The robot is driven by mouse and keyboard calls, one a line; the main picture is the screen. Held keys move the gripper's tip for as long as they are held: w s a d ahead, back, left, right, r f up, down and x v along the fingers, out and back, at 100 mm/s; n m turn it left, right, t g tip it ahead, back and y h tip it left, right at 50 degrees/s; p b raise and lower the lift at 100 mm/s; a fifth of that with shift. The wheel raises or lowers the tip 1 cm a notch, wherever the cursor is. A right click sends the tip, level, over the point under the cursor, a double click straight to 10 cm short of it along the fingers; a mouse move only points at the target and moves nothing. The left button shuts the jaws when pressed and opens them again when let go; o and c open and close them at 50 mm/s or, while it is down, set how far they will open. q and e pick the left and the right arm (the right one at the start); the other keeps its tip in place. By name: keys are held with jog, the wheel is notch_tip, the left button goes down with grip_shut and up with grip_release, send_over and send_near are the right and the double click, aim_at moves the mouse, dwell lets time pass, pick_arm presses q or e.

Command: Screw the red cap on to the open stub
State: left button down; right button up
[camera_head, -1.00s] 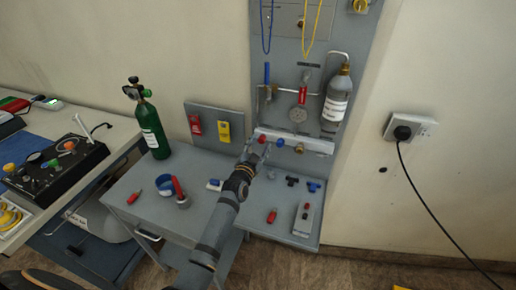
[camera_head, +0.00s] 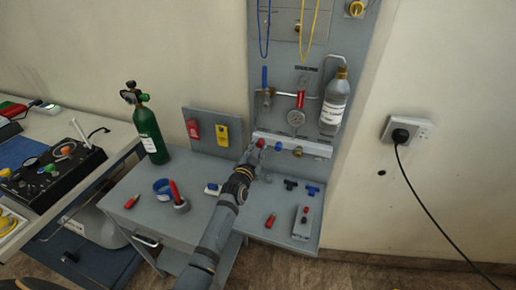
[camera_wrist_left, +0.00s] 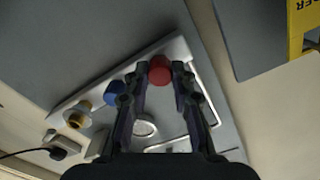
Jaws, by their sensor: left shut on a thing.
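The red cap (camera_head: 261,143) is at the left end of the pale rail on the wall panel. In the left wrist view the red cap (camera_wrist_left: 159,70) sits between the fingertips of my left gripper (camera_wrist_left: 160,80). My left gripper (camera_head: 255,151) is shut on it, reaching up from below in the head view. I cannot tell whether a stub is behind the cap, as cap and fingers hide that spot. A blue cap (camera_head: 278,146) and a brass-coloured fitting (camera_head: 298,152) are on the same rail to the right. My right gripper is not in view.
The pale rail (camera_head: 318,150) is fixed low on the grey panel. A grey bottle (camera_head: 335,103) hangs above it. A green cylinder (camera_head: 150,135) stands at the left. A red-handled tool (camera_head: 270,220) and blue fittings (camera_head: 312,190) lie on the grey shelf below.

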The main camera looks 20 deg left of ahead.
pick_arm(q)
jog(key=shift+f+m+b, duration=0.25)
jog(key=shift+m+b, duration=0.65)
jog(key=shift+b, duration=0.1)
jog(key=shift+m+b, duration=0.3)
jog(key=shift+m, duration=0.2)
jog(key=shift+r+m, duration=0.15)
jog(key=shift+m, duration=0.15)
jog(key=shift+r, duration=0.15)
jog(key=shift+f+m+b, duration=0.25)
jog(key=shift+m+b, duration=0.45)
jog(key=shift+b, duration=0.05)
jog(key=shift+m+b, duration=0.3)
jog(key=shift+m, duration=0.3)
jog(key=shift+r+m, duration=0.15)
jog(key=shift+m, duration=0.25)
